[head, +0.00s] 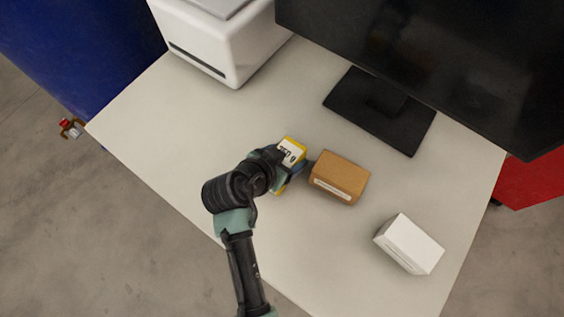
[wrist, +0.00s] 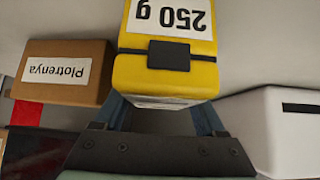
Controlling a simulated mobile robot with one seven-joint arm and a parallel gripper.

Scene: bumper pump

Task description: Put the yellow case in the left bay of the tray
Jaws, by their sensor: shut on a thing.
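The yellow case (head: 296,143) is at the end of my arm near the middle of the table, partly hidden by my gripper (head: 284,170). In the wrist view the yellow case (wrist: 190,75) fills the top middle, with a white "250 g" label upside down and a black strap with a dark square. My gripper (wrist: 163,112) is shut on it, with a blue-grey finger at each side of its lower part. I cannot tell whether the case touches the table. No tray with bays shows in either view.
A brown box (head: 340,176) stands just right of the case; a white box (head: 409,244) lies farther right. A white printer-like machine (head: 222,40) and a black monitor stand (head: 380,108) are at the back. The table (head: 160,133) is clear to the left.

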